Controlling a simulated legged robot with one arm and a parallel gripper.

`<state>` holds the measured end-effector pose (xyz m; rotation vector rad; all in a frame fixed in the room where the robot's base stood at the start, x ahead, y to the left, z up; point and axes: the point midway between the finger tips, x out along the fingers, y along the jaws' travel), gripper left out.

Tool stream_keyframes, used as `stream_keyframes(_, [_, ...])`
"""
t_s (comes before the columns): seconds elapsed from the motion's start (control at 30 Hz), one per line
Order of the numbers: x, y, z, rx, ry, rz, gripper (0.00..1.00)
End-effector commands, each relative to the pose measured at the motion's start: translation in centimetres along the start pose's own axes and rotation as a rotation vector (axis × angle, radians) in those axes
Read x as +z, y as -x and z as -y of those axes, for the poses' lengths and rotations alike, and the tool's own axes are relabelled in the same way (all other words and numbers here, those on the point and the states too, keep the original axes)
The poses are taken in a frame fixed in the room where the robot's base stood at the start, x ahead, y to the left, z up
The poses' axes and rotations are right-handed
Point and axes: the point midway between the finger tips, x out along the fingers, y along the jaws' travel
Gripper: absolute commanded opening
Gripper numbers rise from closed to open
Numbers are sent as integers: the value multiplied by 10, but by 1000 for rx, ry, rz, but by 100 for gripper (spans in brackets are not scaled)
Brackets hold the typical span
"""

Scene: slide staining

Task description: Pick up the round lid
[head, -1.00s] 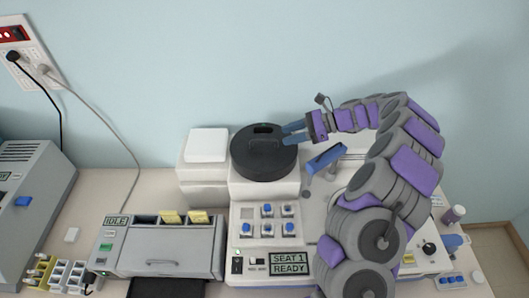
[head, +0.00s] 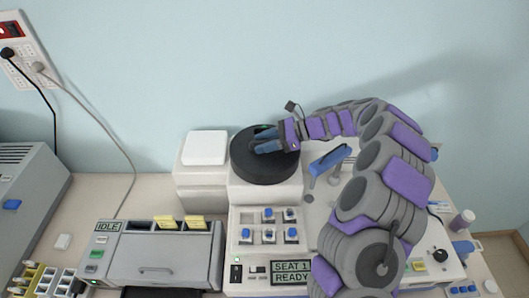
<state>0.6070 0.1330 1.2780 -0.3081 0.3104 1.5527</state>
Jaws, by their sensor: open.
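The round lid (head: 254,168) is a dark, near-black disc on top of the white machine at the picture's centre. My gripper (head: 266,141) is over the lid's upper middle, reaching in from the right, with its blue fingers open. The fingers cover most of the lid's raised middle part, where a slot was visible. I cannot tell whether the fingers touch the lid.
A white square block (head: 205,147) stands left of the lid. A grey drawer unit (head: 168,254) with yellow tabs is at the lower left. Blue-topped buttons (head: 268,236) and a "SEAT 1 READY" display (head: 291,272) are in front of the lid. A blue lever (head: 331,158) is to its right.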

Motion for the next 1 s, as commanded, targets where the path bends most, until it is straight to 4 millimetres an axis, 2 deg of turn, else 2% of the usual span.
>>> stream_keyframes(0.1, [1,1,0,-1,0,0,41])
stream_keyframes(0.53, [1,1,0,-1,1,0,0])
stream_keyframes(1.0, [3,2,0,-1,2,1,0])
